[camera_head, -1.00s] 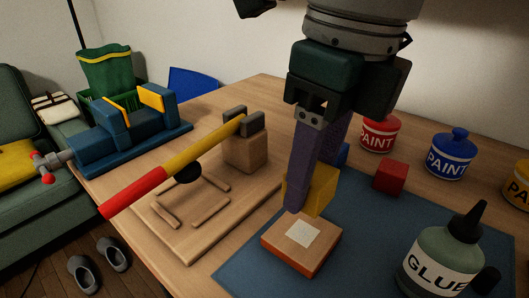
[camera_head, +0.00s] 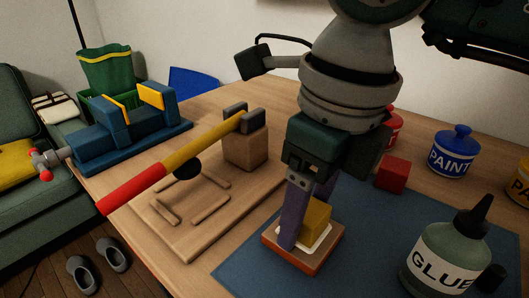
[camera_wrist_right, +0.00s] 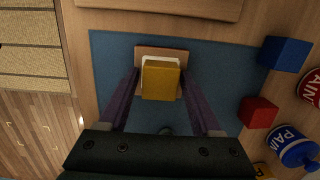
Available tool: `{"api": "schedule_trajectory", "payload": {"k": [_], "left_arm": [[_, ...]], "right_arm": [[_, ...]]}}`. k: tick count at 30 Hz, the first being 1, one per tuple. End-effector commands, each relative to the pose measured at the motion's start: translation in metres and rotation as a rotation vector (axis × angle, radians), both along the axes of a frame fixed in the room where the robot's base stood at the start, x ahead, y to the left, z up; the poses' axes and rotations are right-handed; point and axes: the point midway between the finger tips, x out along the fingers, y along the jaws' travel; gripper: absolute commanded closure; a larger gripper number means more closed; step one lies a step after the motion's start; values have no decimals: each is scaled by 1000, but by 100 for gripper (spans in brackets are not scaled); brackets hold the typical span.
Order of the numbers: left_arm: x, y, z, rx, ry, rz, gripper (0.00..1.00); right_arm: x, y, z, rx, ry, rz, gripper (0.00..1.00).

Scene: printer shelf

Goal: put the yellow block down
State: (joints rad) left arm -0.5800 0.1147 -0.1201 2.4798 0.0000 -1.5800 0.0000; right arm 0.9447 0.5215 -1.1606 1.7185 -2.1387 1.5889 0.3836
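The yellow block (camera_head: 317,216) rests on the white patch of a flat wooden block with an orange-red side (camera_head: 305,262). It also shows in the right wrist view (camera_wrist_right: 161,80), between my right gripper's two purple fingers. My right gripper (camera_head: 308,215) points down with a finger on each side of the yellow block. In the right wrist view (camera_wrist_right: 160,85) narrow gaps seem to show beside the block, so the fingers look slightly open. The near finger hides part of the block in the head view. No left gripper can be clearly made out.
The flat block lies on a blue mat (camera_head: 243,262). A glue bottle (camera_head: 440,262), a red cube (camera_head: 391,174) and paint pots (camera_head: 453,155) stand to the right. A wooden board with a red-and-yellow-handled hammer (camera_head: 160,175) lies left. A blue cube (camera_wrist_right: 286,53) shows in the wrist view.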

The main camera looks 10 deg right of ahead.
Motion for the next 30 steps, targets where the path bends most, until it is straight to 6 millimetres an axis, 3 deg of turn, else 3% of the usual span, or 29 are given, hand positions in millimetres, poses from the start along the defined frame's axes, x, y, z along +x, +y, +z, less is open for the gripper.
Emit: {"api": "schedule_trajectory", "payload": {"k": [3,14,24,30], "left_arm": [[0,0,0,0,0,0,1],[0,2,5,8,-1,-5,1],[0,3,13,9,0,-6,1],[0,2,15,9,0,-5,1]], "right_arm": [[0,0,0,0,0,0,21],[0,0,10,0,-2,0,21],[-6,-6,83,1,-5,1,21],[-10,-8,114,0,-4,-1,21]]}}
